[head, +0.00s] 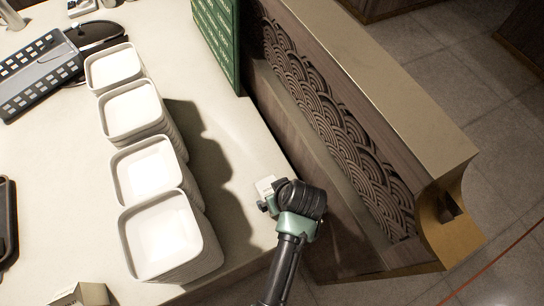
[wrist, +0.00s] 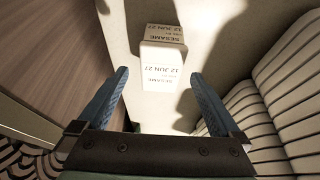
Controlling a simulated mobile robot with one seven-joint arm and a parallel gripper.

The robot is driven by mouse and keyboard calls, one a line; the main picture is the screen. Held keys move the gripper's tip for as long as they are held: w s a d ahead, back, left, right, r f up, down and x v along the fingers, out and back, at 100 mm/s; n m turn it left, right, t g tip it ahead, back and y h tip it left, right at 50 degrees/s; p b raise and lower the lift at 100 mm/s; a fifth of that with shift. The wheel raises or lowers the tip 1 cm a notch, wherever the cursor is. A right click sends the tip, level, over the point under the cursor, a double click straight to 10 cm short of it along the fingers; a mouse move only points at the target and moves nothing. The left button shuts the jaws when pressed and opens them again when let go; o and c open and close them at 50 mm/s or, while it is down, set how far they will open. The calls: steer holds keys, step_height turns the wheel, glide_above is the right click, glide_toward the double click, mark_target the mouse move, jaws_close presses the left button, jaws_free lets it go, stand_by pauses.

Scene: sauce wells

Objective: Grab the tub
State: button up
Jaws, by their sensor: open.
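The tub (wrist: 162,68) is a small pale, boxy container with dark print reading SESAME and 12 JUN 27. In the wrist view it stands ahead of my gripper (wrist: 159,74), roughly centred across the gap between the two blue fingers. The fingers are apart, with no contact on the tub visible. In the head view my gripper (head: 264,198) is over the right edge of the counter, and a small pale piece of the tub (head: 266,185) shows beside it. The rest of the tub is hidden there by my gripper and wrist.
Several stacks of white square dishes (head: 160,240) stand left of my gripper. A dark wooden partition with a wave pattern (head: 320,100) borders the counter (head: 240,150) on the right. A green panel (head: 216,40) stands behind. A small labelled box (head: 82,294) sits at the front left.

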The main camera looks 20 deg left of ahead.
steer(key=x, duration=0.4)
steer(key=shift+w+a+r+p, duration=0.1)
steer(key=shift+a+r+p, duration=0.1)
steer(key=shift+a+p, duration=0.15)
steer(key=shift+w+a+f, duration=0.15)
steer(key=shift+f, duration=0.35)
steer(key=shift+f, duration=0.25)
jaws_close()
stand_by(0.4)
